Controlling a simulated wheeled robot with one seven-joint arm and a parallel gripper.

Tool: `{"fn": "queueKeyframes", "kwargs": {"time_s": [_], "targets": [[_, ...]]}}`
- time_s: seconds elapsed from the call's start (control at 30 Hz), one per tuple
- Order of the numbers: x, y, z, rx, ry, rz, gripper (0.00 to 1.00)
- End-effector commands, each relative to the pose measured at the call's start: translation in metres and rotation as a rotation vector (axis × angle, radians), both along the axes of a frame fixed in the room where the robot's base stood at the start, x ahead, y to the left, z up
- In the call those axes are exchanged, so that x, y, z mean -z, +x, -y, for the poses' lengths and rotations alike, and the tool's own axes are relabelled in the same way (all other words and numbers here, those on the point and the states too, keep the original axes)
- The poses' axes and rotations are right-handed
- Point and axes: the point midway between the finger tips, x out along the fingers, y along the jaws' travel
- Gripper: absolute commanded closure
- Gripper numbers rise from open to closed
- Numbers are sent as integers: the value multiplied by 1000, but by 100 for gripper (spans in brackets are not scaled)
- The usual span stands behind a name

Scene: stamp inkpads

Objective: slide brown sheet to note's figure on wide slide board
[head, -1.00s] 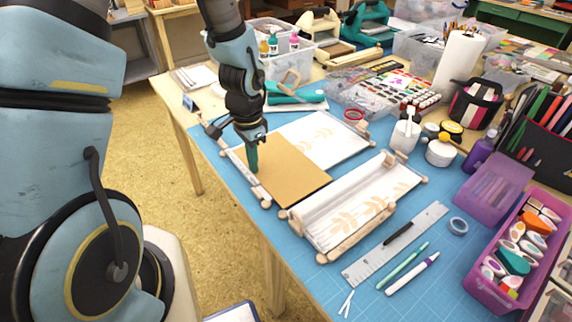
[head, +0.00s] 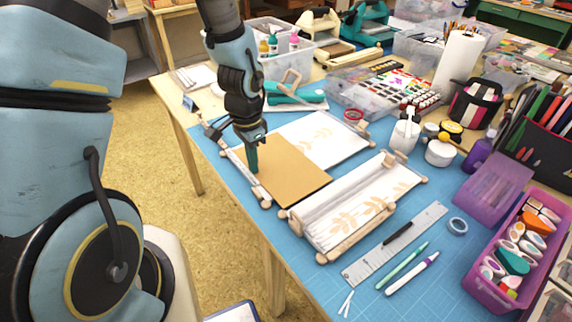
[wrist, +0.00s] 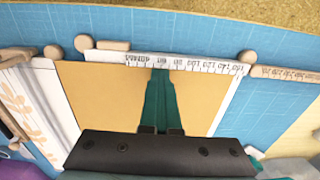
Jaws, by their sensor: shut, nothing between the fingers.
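The brown sheet (head: 290,182) lies flat on a white slide board (head: 340,140) with pale leaf prints. The sheet covers the board's near left part and also shows in the wrist view (wrist: 95,95). A numbered scale strip (wrist: 205,67) runs along the board's edge beside the sheet. My gripper (head: 254,168) is shut and empty, pointing down at the sheet's left edge by the scale. In the wrist view its fingertips (wrist: 161,73) are together at the scale; whether they touch the sheet is unclear. A small card (head: 190,104) stands at the table's left edge; its writing is unreadable.
Jars, a paint set and a purple stamp box (head: 510,250) crowd the right and back.

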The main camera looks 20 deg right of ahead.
Motion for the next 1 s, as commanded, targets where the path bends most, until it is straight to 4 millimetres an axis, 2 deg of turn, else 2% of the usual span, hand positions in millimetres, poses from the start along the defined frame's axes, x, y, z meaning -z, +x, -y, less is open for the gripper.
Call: {"fn": "queueKeyframes", "kwargs": {"time_s": [0.03,0.57,1.0], "targets": [[5,-10,-14,-5,35,-29,100],[4,-12,-18,-7,37,-30,100],[-30,-10,-14,-4,28,-23,100]]}}
